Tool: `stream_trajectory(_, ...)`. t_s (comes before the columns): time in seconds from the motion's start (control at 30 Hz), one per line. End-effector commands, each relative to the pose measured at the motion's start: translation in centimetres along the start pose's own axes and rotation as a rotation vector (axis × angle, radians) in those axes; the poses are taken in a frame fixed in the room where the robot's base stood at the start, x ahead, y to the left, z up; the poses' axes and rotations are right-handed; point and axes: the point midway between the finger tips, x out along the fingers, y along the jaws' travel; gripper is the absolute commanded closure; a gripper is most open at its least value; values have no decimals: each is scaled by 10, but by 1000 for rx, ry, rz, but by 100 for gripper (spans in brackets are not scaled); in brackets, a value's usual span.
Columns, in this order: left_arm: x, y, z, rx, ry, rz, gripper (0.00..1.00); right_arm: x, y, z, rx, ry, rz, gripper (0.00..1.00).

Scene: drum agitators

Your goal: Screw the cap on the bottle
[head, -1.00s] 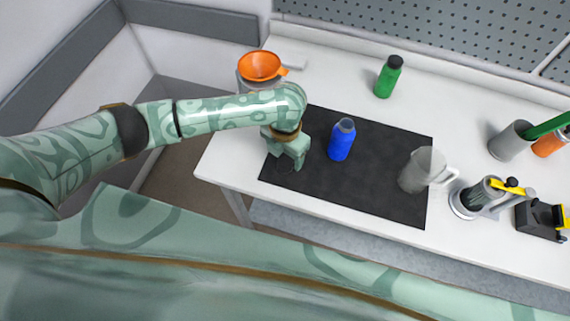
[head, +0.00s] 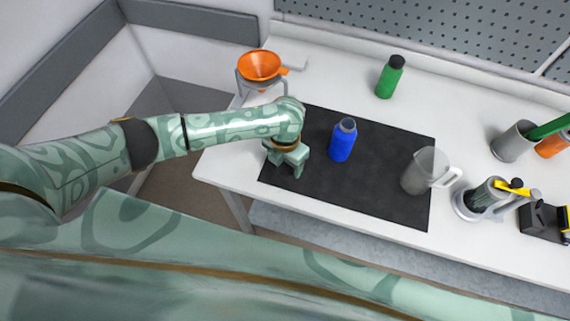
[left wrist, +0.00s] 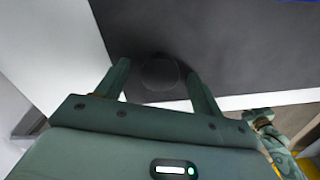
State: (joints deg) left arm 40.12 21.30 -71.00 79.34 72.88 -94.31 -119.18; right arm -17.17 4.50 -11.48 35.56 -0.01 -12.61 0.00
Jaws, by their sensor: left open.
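The blue bottle (head: 343,142) stands upright and uncapped on the black mat, to the right of my left gripper (head: 285,167). The dark round cap (left wrist: 160,73) lies on the mat and is hard to make out against it in the left wrist view. There, the open fingers of my left gripper (left wrist: 160,68) are on either side of the cap, with gaps visible; I cannot tell how far above the mat they are. In the head view the gripper hides the cap. My right gripper is not in view.
The black mat (head: 375,195) lies on the white table. An orange funnel (head: 259,66) on a stand is at the back left and a green bottle (head: 389,78) at the back. A clear jug (head: 420,170) and a grey holder (head: 484,199) are on the right. Mat between bottle and jug is clear.

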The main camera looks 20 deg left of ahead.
Motion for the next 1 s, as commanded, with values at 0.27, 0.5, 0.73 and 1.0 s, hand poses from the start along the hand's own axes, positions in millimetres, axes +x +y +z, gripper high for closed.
stream_trajectory(0.27,0,0,0,0,0,0,80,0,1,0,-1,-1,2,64)
stream_trajectory(0.5,0,0,0,0,0,0,80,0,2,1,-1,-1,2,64)
stream_trajectory(0.73,-9,0,0,-1,-1,1,80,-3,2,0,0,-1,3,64)
stream_trajectory(1.0,-54,-6,-15,3,-1,-1,80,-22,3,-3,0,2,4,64)
